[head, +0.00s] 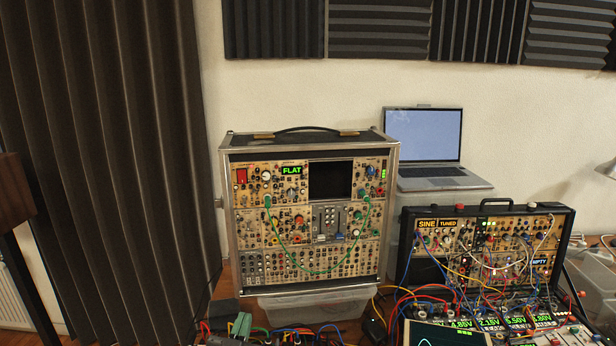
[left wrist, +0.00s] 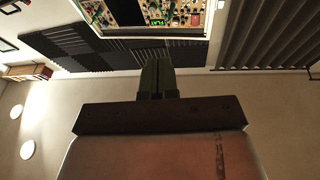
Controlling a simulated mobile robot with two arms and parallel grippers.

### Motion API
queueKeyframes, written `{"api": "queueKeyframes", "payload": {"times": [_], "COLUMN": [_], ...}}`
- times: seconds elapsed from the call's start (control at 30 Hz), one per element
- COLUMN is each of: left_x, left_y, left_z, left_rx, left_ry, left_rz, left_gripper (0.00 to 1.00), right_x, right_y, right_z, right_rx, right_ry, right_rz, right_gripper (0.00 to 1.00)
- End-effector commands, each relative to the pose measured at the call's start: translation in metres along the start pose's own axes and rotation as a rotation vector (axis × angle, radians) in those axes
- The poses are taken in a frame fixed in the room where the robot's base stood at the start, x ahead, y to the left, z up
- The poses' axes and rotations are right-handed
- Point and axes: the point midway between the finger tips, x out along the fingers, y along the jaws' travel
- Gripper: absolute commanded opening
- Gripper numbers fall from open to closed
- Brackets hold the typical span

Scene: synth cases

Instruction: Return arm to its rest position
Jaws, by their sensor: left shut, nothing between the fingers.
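My left gripper (head: 241,322) shows small and dark green at the bottom edge of the head view, below the large synth case (head: 228,218). In the left wrist view my left gripper (left wrist: 157,64) has its two green fingers together, with nothing between them. The large case stands upright; its module panel (left wrist: 148,13) shows at the top of the wrist view, beyond the fingertips. A green cable (head: 283,240) hangs in an arc across that case's front. My right gripper is in neither view.
An open smaller case (head: 489,208) with many cables stands at the right. Behind it is a laptop (head: 424,135) on a clear box. Loose cables (head: 290,329) lie along the bottom. A clear bin (head: 315,304) sits under the large case. A dark curtain (head: 105,130) hangs at left.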

Motion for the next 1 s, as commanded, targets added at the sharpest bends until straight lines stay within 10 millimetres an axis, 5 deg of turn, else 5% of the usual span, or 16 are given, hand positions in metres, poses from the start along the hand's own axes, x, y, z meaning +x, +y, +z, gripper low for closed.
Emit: {"api": "queueKeyframes", "payload": {"times": [0.17, 0.43, 0.6, 1.0], "left_x": [-0.056, -0.189, -0.252, -0.351], "left_y": [0.006, 0.001, -0.008, -0.029], "left_z": [0.037, 0.079, 0.080, 0.056], "left_rx": [-0.015, -0.046, -0.054, -0.055], "left_ry": [-0.290, -0.890, -1.151, -1.548], "left_rz": [0.122, 0.214, 0.192, 0.092], "left_gripper": [0.00, 0.00, 0.00, 0.00], "right_x": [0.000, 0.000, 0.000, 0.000], "right_y": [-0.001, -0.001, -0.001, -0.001], "right_z": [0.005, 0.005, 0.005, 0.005], "right_rx": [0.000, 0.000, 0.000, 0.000], "right_ry": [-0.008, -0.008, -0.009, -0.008], "right_rz": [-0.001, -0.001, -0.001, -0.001], "right_gripper": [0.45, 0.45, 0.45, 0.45]}}
